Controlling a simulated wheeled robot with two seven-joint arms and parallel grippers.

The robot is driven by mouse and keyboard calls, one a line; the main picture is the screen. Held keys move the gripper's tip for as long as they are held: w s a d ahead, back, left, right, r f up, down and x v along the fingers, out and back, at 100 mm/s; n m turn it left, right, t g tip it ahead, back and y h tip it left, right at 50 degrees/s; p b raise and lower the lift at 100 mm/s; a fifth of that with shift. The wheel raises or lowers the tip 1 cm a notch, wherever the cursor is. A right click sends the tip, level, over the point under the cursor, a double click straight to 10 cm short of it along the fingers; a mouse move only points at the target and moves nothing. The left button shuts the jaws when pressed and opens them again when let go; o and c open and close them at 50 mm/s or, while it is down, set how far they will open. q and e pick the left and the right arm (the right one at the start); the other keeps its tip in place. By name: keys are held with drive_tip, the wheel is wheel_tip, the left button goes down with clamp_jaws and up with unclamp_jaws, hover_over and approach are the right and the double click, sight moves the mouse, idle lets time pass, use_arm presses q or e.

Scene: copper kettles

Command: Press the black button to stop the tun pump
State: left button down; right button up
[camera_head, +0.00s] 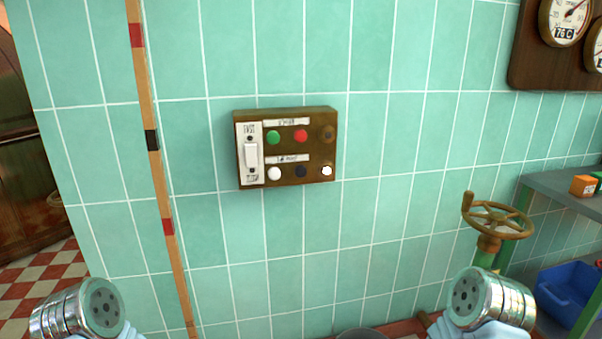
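A brown control box (311,151) is fixed to the green tiled wall, near the middle of the view. Its lower row, under a white label, has a white button (274,173), a dark button (300,171) that looks black or dark blue, and a bright white lamp (326,170). The upper row has a green button (274,137), a red button (300,136) and an unlit brownish lamp (327,134). A white switch plate (250,154) is on the box's left side. Only rounded metal parts of my arms show at the bottom left and bottom right; no gripper fingers show.
A handwheel valve (497,220) stands at the right. A grey shelf (563,189) holds an orange block (583,185), with a blue bin (566,291) below. A striped wooden pole (157,172) stands at the left. Gauges (565,20) hang top right. Nothing blocks the box's front.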

clamp_jaws()
idle(1.4)
